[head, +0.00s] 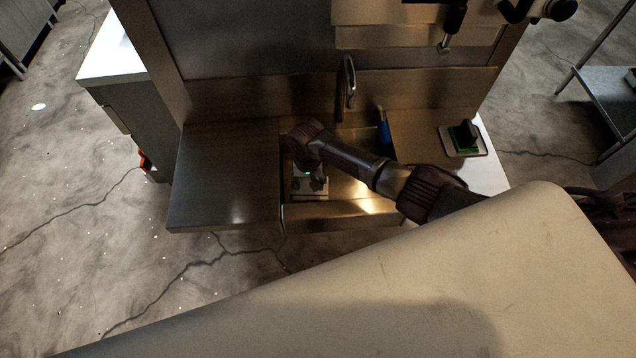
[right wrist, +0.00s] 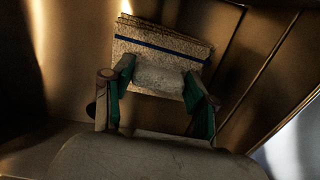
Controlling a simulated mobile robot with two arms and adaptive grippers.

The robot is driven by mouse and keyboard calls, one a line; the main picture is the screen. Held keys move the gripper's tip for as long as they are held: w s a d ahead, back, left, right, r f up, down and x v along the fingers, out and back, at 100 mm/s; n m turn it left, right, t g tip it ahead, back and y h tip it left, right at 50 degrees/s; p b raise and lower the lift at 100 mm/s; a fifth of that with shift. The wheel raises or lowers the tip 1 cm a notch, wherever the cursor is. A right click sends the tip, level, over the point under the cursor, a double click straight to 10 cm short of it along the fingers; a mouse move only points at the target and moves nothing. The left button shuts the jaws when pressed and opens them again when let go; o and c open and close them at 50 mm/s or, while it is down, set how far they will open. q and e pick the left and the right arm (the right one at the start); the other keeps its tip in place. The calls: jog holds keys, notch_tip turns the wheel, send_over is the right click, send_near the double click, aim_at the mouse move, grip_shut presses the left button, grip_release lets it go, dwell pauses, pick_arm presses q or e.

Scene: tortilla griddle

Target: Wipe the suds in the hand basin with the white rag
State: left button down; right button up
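The hand basin (head: 378,205) is a steel sink set in a metal counter; my right arm crosses over it in the head view. My right gripper (head: 315,182) points down inside it, at the left part. The white rag (head: 310,193) lies under the gripper, pale and partly hidden. In the right wrist view the rag (right wrist: 160,41) is a folded cloth with a dark blue stripe. The fingertips of my right gripper (right wrist: 159,76) press on both sides of a raised, pale lump of the rag. I cannot make out suds. My left gripper is not in view.
A curved faucet (head: 349,75) rises behind the basin, with a blue object (head: 384,130) to its right. A tray (head: 479,150) with a dark and green item is on the right. The left counter (head: 225,175) is bare.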

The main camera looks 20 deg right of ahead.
jog(key=shift+o, duration=0.6)
jog(key=shift+f, duration=0.1)
jog(key=shift+f+b, duration=0.35)
jog(key=shift+f, duration=0.15)
jog(key=shift+c, duration=0.5)
jog(key=c, duration=1.1)
jog(key=shift+r, duration=0.15)
grip_shut()
notch_tip(320, 180, up, 5)
jog(key=p, duration=0.5)
jog(key=shift+p, duration=0.3)
